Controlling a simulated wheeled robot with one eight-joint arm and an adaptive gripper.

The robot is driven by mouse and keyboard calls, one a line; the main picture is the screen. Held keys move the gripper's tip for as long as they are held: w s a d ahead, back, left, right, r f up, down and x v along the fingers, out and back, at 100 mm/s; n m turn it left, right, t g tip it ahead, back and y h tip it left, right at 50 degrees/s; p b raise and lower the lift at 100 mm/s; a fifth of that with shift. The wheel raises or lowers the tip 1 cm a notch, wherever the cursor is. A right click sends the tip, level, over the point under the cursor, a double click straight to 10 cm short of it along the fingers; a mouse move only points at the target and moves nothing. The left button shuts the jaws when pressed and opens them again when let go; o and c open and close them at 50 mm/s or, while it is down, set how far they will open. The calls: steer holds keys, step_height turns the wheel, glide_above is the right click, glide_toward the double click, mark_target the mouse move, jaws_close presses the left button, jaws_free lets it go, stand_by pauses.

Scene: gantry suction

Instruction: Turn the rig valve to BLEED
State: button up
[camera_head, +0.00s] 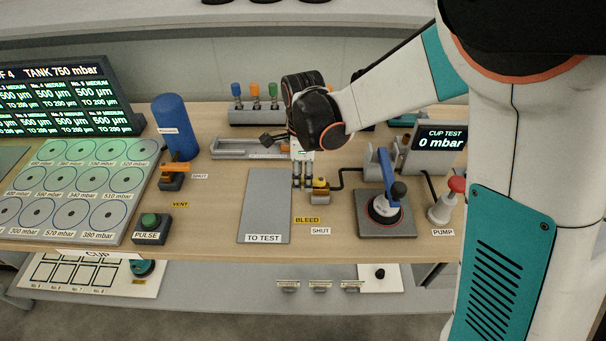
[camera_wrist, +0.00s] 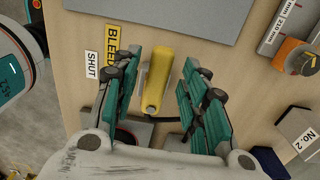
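The rig valve has a yellow handle (camera_head: 320,183) on a grey body (camera_head: 320,198), behind the BLEED label (camera_head: 307,220) and the SHUT label (camera_head: 320,231). My gripper (camera_head: 303,182) is low over the bench beside the handle. In the wrist view the yellow handle (camera_wrist: 158,75) lies between the two teal-padded fingers of my gripper (camera_wrist: 156,88), with a visible gap on each side. The gripper is open there. The BLEED label (camera_wrist: 112,42) and SHUT label (camera_wrist: 92,66) lie left of the handle. I cannot tell which label the handle points to.
Right of the valve stand a suction cup with a blue handle (camera_head: 391,205), a red-topped pump (camera_head: 446,200) and a CUP TEST display (camera_head: 440,138) reading 0 mbar. The grey TO TEST plate (camera_head: 264,205) lies left, bare. An orange-handled valve (camera_head: 174,172) stands farther left.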

mark_target(303, 178)
step_height(303, 178, up, 12)
stand_by(0.5)
steer(key=shift+f, duration=0.1)
